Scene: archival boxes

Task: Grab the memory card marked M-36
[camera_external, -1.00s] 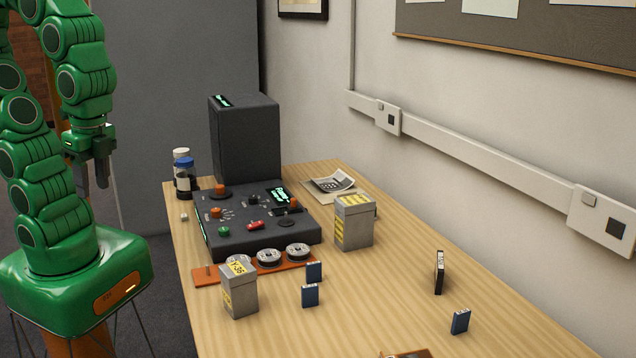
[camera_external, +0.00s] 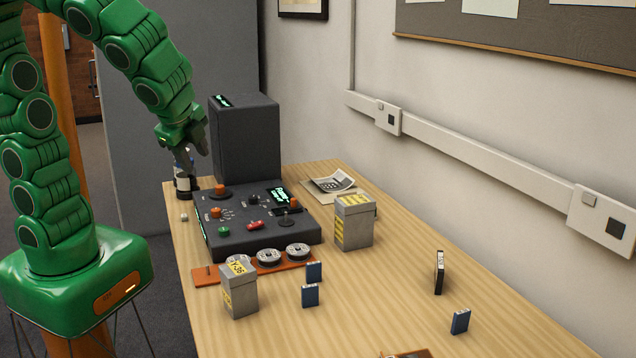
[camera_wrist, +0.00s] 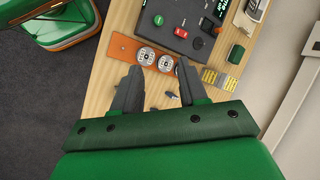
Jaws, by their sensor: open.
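Small blue cards stand upright on the wooden table in the external view: one behind (camera_external: 314,271), one in front of it (camera_external: 310,294), and one near the right front (camera_external: 460,320).
A grey box with a yellow label, seemingly Y-36 (camera_external: 240,292), stands left of the cards; another yellow-labelled box (camera_external: 354,222) stands behind. A dark control console (camera_external: 255,238), tower (camera_external: 245,140) and orange reel strip (camera_external: 206,275) occupy the left. The table's right middle is mostly clear.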

